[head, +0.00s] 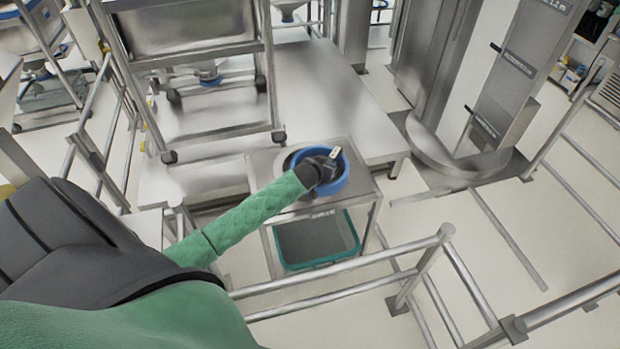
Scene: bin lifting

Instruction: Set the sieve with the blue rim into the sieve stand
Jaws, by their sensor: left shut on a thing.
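The sieve with the blue rim (341,184) is at the middle of the head view, over the top of the steel sieve stand (262,168). My left arm reaches in from the left, and my left gripper (331,158) is shut on the sieve at its rim. The gripper and wrist hide part of the sieve's inside. A dark and pale curved edge of a round opening shows on the stand top just left of the sieve. The sieve looks off to the right of this opening; I cannot tell its exact height above the stand. My right gripper is not in view.
Steel railings (340,287) run across the front and right. A wheeled steel rack (190,62) stands behind on a raised steel platform (325,95). Pale floor lies to the right.

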